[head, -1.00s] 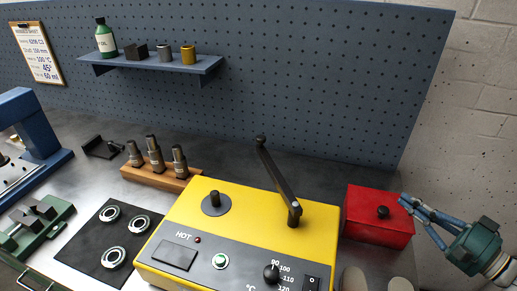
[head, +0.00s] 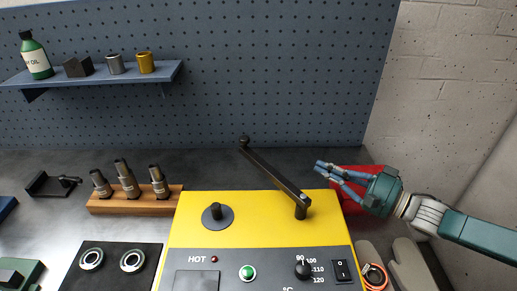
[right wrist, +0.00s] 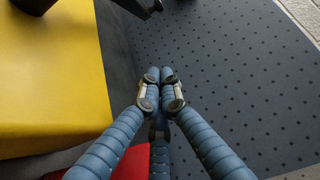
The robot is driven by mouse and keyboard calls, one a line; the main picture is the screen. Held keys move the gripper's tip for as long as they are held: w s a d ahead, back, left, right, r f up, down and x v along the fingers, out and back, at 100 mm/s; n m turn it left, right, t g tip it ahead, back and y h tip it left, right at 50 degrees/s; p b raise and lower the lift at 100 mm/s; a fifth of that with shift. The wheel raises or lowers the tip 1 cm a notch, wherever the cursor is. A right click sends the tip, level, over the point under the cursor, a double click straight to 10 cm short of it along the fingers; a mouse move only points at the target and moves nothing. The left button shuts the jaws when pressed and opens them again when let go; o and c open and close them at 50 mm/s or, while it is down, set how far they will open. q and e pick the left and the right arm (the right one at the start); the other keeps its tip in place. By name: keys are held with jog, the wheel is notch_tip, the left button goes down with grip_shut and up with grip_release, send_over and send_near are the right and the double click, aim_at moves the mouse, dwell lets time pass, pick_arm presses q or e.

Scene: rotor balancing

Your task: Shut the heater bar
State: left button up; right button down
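The heater bar (head: 274,176) is a black bar on a post at the right of the yellow heater (head: 260,220). It slants back and left from the post, past the heater's rear edge, with a dark knob at its far end. It is apart from the black upright pin (head: 216,213) on the heater's top left. My right gripper (head: 319,167) is right of the bar, in front of the red box, apart from the bar. In the right wrist view its blue fingertips (right wrist: 160,75) meet with nothing between them. My left gripper is not in view.
The red box (head: 350,178) is partly hidden behind my right gripper. A wooden rack (head: 140,200) with several metal arbors stands left of the heater. A pegboard (head: 230,70) with a shelf (head: 100,75) closes off the back. Grey gloves (head: 405,260) lie at the right.

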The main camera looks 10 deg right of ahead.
pick_arm(q)
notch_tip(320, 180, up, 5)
jog(key=p, duration=0.4)
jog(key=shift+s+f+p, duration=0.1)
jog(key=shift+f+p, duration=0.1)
jog(key=shift+p, duration=0.1)
pick_arm(e)
jog(key=s+a+x, duration=0.1)
jog(key=x, duration=0.8)
jog(key=s+a+x, duration=0.1)
jog(key=a+x, duration=0.1)
jog(key=x, duration=0.7)
jog(key=shift+a, duration=0.2)
jog(key=shift+s, duration=0.1)
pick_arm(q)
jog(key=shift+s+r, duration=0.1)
pick_arm(e)
jog(key=shift+s, duration=0.1)
